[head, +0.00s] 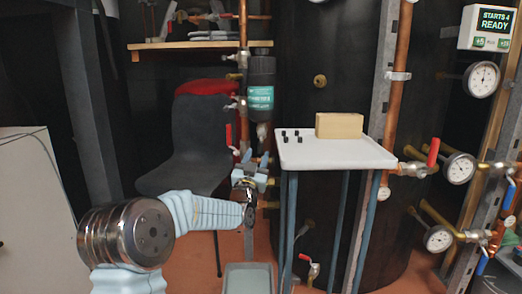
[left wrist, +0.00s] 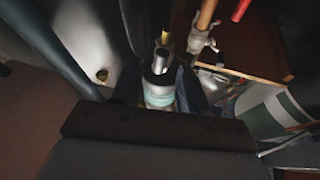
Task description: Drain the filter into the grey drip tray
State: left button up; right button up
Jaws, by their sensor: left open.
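The filter (head: 261,84) is a dark canister with a teal label, upright on the copper pipe at the centre of the head view. A pale, narrow drain end (head: 262,131) shows under it. My left gripper (head: 258,172) is open just below that end, its light blue fingers apart. In the left wrist view a metal-tipped cylinder with a teal band (left wrist: 160,88) appears between the dark fingers; I cannot tell whether they touch it. The grey drip tray (head: 248,267) is on the floor below, cut off by the lower edge. My right gripper is not seen.
A white-topped stand (head: 350,154) with a tan block (head: 339,125) and small black pieces is right of the gripper. A dark chair (head: 200,140) stands behind left. Gauges, valves and copper pipes (head: 392,90) crowd the right. Red floor shows around the tray.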

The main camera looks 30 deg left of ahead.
aim_at(259, 150)
pick_arm(q)
jog(key=shift+x, duration=2.4)
jog(key=shift+c, duration=0.3)
grip_shut()
